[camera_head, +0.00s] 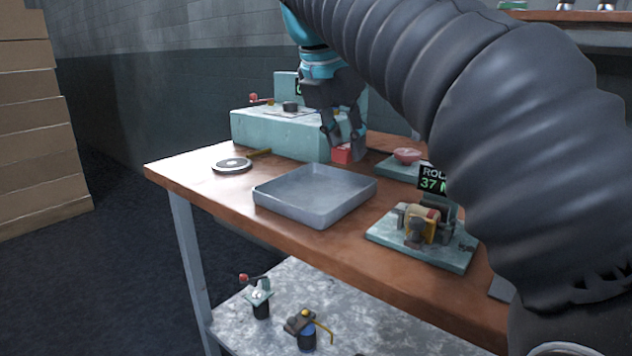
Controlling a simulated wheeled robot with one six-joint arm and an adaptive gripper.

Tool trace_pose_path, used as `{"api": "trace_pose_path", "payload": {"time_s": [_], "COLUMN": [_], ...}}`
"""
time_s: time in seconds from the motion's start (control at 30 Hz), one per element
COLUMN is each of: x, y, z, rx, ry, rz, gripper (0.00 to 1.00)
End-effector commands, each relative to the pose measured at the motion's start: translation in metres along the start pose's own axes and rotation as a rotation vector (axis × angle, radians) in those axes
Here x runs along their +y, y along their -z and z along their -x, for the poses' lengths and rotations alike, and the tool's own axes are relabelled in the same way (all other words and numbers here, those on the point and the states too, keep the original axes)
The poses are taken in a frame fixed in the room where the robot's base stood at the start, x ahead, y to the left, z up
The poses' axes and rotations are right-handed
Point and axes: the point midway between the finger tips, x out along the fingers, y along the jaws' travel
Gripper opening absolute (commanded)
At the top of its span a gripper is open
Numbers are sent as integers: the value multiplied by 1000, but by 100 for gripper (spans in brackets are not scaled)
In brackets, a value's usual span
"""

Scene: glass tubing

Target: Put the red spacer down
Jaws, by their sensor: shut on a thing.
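My gripper (343,133) points down over the back of the wooden table, in front of the right end of the pale green machine. It is shut on the red spacer (342,155), a small red block at its fingertips. The spacer is just behind the grey tray's back right corner. I cannot tell whether the spacer touches the table top. Part of the spacer is hidden by the fingers.
An empty grey tray (270,196) stands on the table (222,192). A round disc-like tool (231,166) lies left. The green machine (270,134) stands behind. A pink dish (407,155) on a green plate and a roller device (421,228) stand right. A lower shelf (355,318) holds small tools.

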Motion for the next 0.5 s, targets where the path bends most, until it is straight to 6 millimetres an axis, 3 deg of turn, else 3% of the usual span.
{"api": "trace_pose_path", "payload": {"time_s": [0.5], "x": [85], "y": [-16], "z": [-70], "rx": [1], "ry": [3], "rz": [-2], "gripper": [0]}}
